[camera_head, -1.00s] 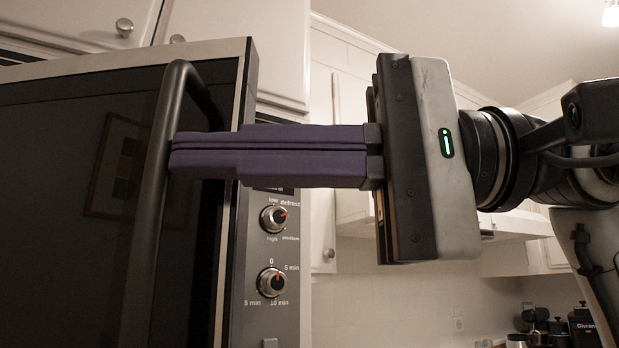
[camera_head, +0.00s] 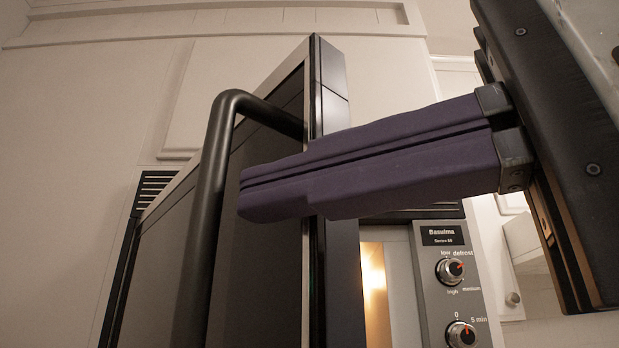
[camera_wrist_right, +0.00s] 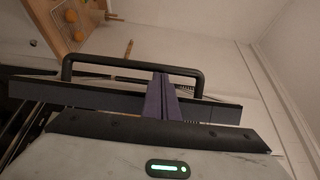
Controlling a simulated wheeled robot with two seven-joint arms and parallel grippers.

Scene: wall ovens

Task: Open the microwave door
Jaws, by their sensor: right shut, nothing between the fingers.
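The microwave door (camera_head: 265,195) stands ajar, with a lit interior (camera_head: 385,285) visible between its edge and the control panel (camera_head: 455,270). A dark bar handle (camera_head: 210,200) is fixed to the door's front and also shows in the right wrist view (camera_wrist_right: 110,61). My right gripper (camera_head: 243,190) is shut and empty. Its purple fingers cross in front of the door's free edge, with the tips beside the handle bar. In the right wrist view the fingertips (camera_wrist_right: 160,78) overlap the handle area; I cannot tell whether they touch it. My left gripper is not in view.
The control panel carries two knobs, the upper (camera_head: 450,270) and the lower (camera_head: 461,334). Pale cabinets (camera_head: 80,130) surround the microwave. The right wrist view shows a wooden object (camera_wrist_right: 75,22) at the top left.

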